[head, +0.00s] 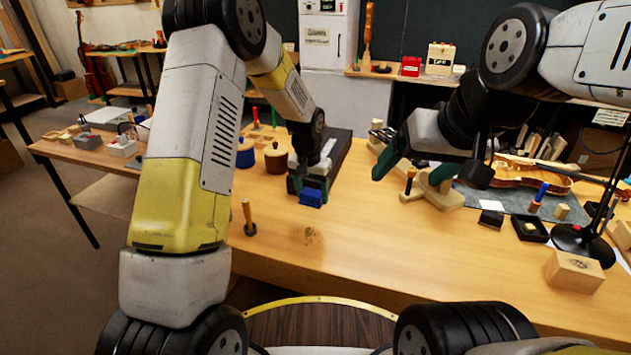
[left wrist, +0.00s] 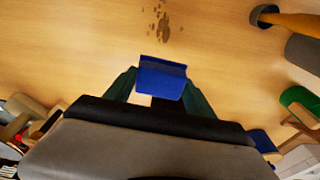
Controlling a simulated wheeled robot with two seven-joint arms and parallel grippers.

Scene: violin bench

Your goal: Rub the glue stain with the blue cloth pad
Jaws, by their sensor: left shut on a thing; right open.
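The blue cloth pad (head: 312,197) is held between the fingers of my left gripper (head: 309,184), beyond the stain in the head view. The pad also shows in the left wrist view (left wrist: 162,79), between the green fingertips. The glue stain (head: 312,236) is a brown, blotchy patch on the bare bench top, nearer to me than the pad. In the left wrist view the stain (left wrist: 164,24) lies above the pad, with bare wood between them. Whether the pad touches the bench is unclear. My right gripper (head: 405,177) is open and empty, at the right over the bench.
A wooden-handled tool (head: 248,218) stands left of the stain. Blue and brown jars (head: 274,158) stand behind it. A wooden block piece (head: 437,190) is under my right gripper. A violin (head: 530,174) lies on a grey mat at the right. The bench right of the stain is clear.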

